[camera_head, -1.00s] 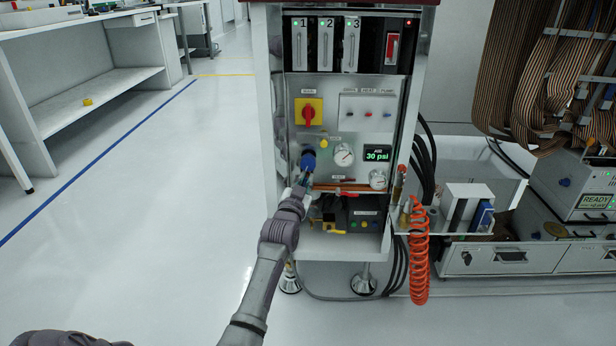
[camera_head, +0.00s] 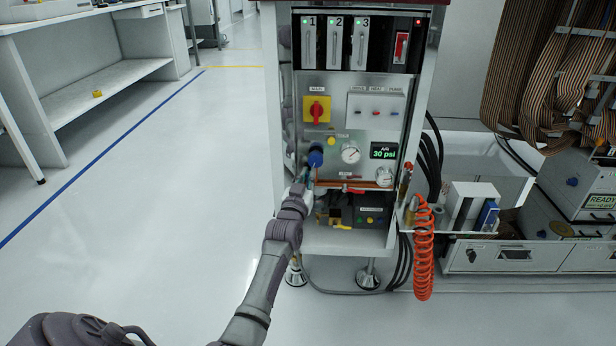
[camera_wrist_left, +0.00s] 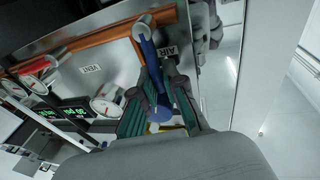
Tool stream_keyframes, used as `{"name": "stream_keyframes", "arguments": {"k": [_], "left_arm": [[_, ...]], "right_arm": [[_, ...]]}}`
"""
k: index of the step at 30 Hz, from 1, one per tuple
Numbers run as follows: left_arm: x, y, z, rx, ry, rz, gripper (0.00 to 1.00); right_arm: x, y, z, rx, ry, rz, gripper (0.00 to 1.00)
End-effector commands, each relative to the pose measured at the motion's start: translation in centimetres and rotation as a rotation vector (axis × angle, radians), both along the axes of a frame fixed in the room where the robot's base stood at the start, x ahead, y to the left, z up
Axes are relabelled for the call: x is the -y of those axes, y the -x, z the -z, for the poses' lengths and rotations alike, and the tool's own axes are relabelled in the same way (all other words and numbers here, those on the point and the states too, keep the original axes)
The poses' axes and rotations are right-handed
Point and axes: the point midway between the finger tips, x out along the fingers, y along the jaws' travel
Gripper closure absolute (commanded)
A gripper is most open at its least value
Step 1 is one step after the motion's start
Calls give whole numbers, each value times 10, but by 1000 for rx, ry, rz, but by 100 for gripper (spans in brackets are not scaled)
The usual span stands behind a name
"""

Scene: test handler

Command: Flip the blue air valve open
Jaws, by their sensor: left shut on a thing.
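The blue air valve (camera_wrist_left: 148,48) shows in the left wrist view on a copper pipe (camera_wrist_left: 100,40), beside the AIR label. Its blue lever stands roughly across the pipe. My left gripper (camera_wrist_left: 158,98) has its green-padded fingers closed around the lever's outer part. In the head view my left gripper (camera_head: 307,184) is at the lower left of the panel, just below a round blue knob (camera_head: 315,157), and hides most of the lever. The green display (camera_head: 384,152) reads 30 psi. My right gripper is not visible.
A red lever (camera_head: 352,190) sits on the pipe to the right, near the VENT label (camera_wrist_left: 91,69). Gauges (camera_head: 351,153) and a red-yellow switch (camera_head: 316,110) are above. A coiled orange hose (camera_head: 423,250) hangs at right. The floor at left is clear.

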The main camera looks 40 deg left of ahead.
Motion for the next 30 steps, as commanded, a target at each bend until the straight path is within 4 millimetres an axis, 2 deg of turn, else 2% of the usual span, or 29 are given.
{"name": "stream_keyframes", "arguments": {"k": [1, 5, 6, 17, 29, 30], "left_arm": [[0, 0, 1, -1, 1, 0, 86], [0, 0, 1, -1, 0, 0, 64], [0, 0, 1, -1, 0, 0, 63], [1, -1, 1, -24, -45, -2, 63], [21, -13, 12, -287, -477, -2, 63], [23, -8, 6, -296, -482, 0, 63]], "right_arm": [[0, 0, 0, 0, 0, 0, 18], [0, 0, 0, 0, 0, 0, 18], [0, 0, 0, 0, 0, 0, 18], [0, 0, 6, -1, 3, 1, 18], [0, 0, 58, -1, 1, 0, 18], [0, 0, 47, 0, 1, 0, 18]]}}
